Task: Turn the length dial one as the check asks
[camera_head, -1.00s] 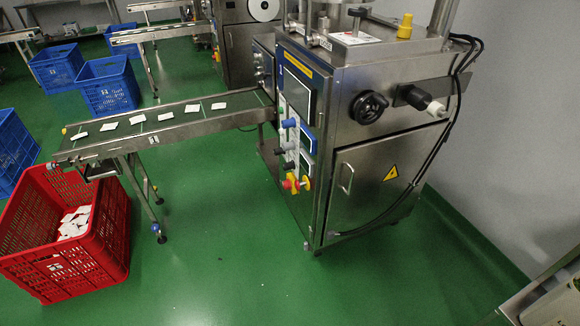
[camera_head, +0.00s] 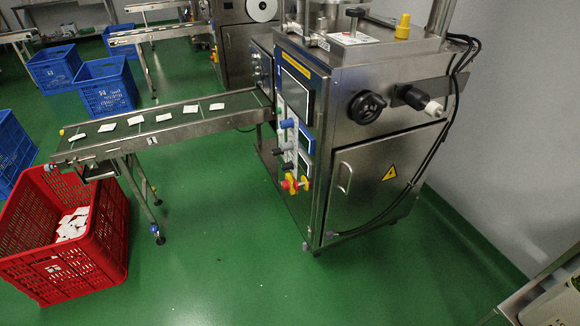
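The packing machine (camera_head: 385,165) is a steel cabinet in the middle right of the view. Its narrow front carries a column of controls under a dark screen (camera_head: 296,94): a blue knob (camera_head: 287,123), a grey-black knob (camera_head: 282,147), a smaller dark knob (camera_head: 288,165) and a red stop button (camera_head: 290,184) on yellow. I cannot read any labels, so I cannot tell which is length dial one. Small display panels (camera_head: 307,138) sit beside the knobs; their readings are too small to tell. A black handwheel (camera_head: 367,106) is on the machine's right side. My gripper is not in view.
A conveyor (camera_head: 185,126) with several white teabags runs left from the machine. A red crate (camera_head: 70,280) holding teabags stands under its end. Blue crates (camera_head: 106,87) stand at the left. Green floor (camera_head: 215,255) is clear before the machine. A metal edge (camera_head: 545,292) shows bottom right.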

